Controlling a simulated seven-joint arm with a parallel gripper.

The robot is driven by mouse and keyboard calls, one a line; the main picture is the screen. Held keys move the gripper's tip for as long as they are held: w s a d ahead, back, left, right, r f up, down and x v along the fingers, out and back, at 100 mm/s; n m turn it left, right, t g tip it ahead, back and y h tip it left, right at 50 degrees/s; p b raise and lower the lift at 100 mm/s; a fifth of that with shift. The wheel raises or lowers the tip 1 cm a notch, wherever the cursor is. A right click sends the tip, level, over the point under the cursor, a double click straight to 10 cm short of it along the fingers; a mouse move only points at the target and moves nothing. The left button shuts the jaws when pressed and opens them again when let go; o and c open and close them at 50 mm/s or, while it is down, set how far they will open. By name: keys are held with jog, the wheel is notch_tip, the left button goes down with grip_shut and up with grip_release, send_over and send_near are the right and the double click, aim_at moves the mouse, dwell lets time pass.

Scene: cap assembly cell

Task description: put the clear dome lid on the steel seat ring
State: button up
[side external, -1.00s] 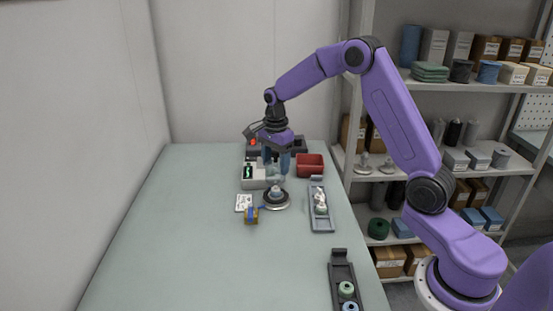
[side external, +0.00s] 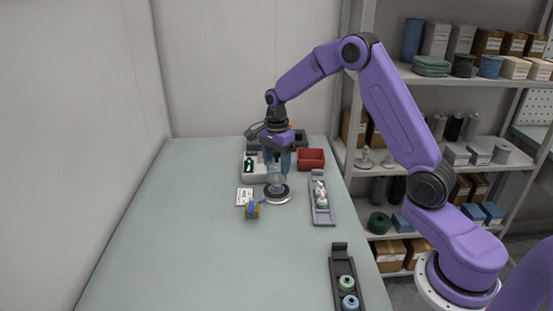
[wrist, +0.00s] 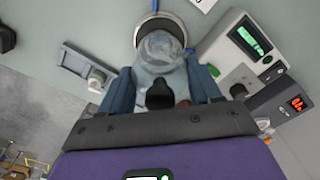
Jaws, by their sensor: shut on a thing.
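The clear dome lid (side external: 275,176) is see-through and held between the fingers of my gripper (side external: 277,163). In the wrist view the lid (wrist: 160,50) shows between the two blue fingers of my gripper (wrist: 162,88), in front of a dark knob-like part. The steel seat ring (side external: 286,198) lies on the table directly under the lid; in the wrist view its rim (wrist: 140,27) shows behind the lid. The lid is upright and very close above the ring or touching it; I cannot tell which. The lid hides the ring's middle.
A grey tray with white parts (side external: 330,214) stands right of the ring, a red bin (side external: 311,160) behind it. A white device with a green display (wrist: 222,42) is close by. The left table is clear.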

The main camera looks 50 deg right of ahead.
jog(key=shift+f, duration=0.25)
dwell(0.3)
jog(key=shift+f, duration=0.3)
jog(key=shift+f, duration=0.15)
dwell(0.3)
jog(key=shift+f, duration=0.65)
jog(key=shift+f, duration=0.15)
jog(key=shift+f, duration=0.25)
jog(key=shift+f, duration=0.25)
dwell(0.9)
jog(key=o, duration=1.1)
